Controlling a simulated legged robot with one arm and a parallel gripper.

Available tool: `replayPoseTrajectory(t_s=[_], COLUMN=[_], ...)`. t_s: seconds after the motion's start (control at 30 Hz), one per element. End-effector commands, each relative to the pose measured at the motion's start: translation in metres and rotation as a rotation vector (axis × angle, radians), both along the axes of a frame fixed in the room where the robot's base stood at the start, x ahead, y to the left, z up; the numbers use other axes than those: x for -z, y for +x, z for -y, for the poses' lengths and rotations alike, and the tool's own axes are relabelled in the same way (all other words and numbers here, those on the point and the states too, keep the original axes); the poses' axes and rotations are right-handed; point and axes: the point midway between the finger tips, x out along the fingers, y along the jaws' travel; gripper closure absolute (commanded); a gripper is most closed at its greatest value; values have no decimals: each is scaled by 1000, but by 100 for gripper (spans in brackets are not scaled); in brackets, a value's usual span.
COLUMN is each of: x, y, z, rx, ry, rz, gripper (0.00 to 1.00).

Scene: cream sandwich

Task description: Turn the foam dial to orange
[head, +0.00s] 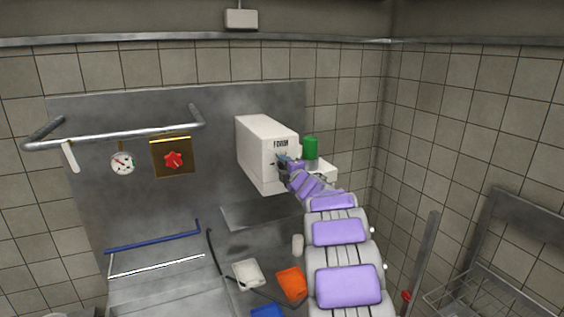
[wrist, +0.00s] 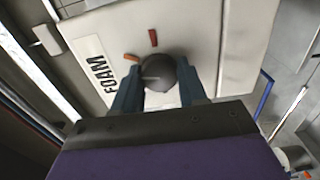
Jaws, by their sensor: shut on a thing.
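The foam dispenser is a white box (head: 262,150) labelled FOAM on the wall. Its front fills much of the wrist view (wrist: 215,30). The foam dial is a dark round knob (wrist: 165,72) with a pale line on its face, pointing roughly left in the wrist view. A red mark (wrist: 153,38) lies above the dial, and an orange mark (wrist: 132,57) lies at its upper left, beside the FOAM label (wrist: 98,72). My gripper (wrist: 160,95) is shut on the dial, one finger on each side; in the head view it reaches the box front (head: 285,163).
A green cylinder (head: 310,147) stands close to the right of my gripper. A red valve knob (head: 173,160) and a gauge (head: 122,162) are on the metal panel to the left. White, orange (head: 291,283) and blue containers lie below, beside my arm.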

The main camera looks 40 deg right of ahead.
Motion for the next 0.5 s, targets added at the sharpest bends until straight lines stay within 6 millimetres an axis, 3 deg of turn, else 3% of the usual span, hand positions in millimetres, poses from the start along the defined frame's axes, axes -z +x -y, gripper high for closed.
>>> replayPoseTrajectory(t_s=[0.5], x=[6], y=[-2], z=[4], rx=[11], ry=[280], rz=[58], gripper=[89])
